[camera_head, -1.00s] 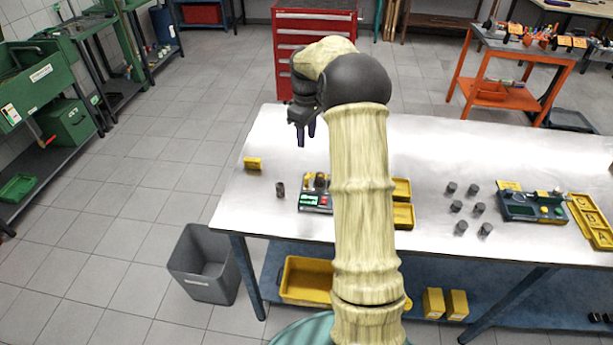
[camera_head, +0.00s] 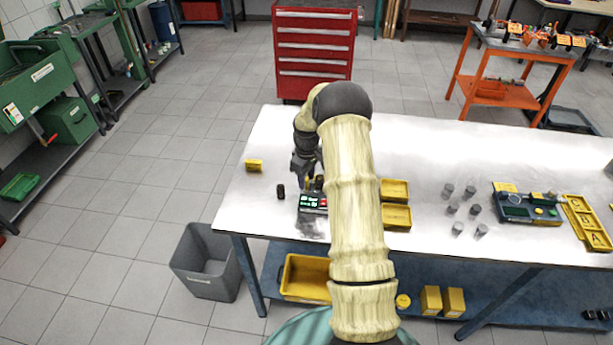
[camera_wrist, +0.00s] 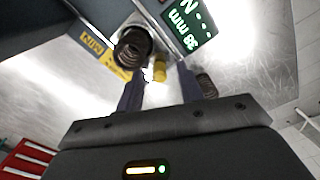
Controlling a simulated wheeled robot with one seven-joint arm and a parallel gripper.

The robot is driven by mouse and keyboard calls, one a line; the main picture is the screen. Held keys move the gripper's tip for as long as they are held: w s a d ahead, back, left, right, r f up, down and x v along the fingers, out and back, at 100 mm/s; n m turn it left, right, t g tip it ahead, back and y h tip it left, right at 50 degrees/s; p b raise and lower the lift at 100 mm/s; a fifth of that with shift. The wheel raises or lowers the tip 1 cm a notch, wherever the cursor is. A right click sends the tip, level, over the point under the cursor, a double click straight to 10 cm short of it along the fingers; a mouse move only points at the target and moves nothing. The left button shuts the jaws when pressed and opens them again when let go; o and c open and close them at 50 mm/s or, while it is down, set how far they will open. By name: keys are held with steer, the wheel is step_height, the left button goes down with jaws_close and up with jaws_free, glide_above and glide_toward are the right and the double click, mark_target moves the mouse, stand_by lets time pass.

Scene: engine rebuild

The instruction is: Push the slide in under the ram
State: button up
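The spring tester (camera_head: 313,202), a small grey device with a green display and a red button, stands near the left end of the metal table. Its display (camera_wrist: 198,24) is upside down in the wrist view. A dark coil spring (camera_wrist: 132,48) is at the tester, beside the display. A yellow knob (camera_wrist: 160,69) shows between the fingers. My gripper (camera_head: 303,174) is low over the tester's back side, pointing down; in the wrist view its fingers (camera_wrist: 160,84) are apart with nothing clearly held. I cannot clearly make out the slide or the ram.
A loose spring (camera_head: 281,191) stands left of the tester, near a yellow sign (camera_head: 253,165). Yellow trays (camera_head: 396,216) lie to the right. Farther right are several grey springs (camera_head: 460,205), a second device (camera_head: 528,207) and a marked yellow tray (camera_head: 587,222).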

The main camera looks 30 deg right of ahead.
steer(key=shift+f, duration=0.35)
jaws_close()
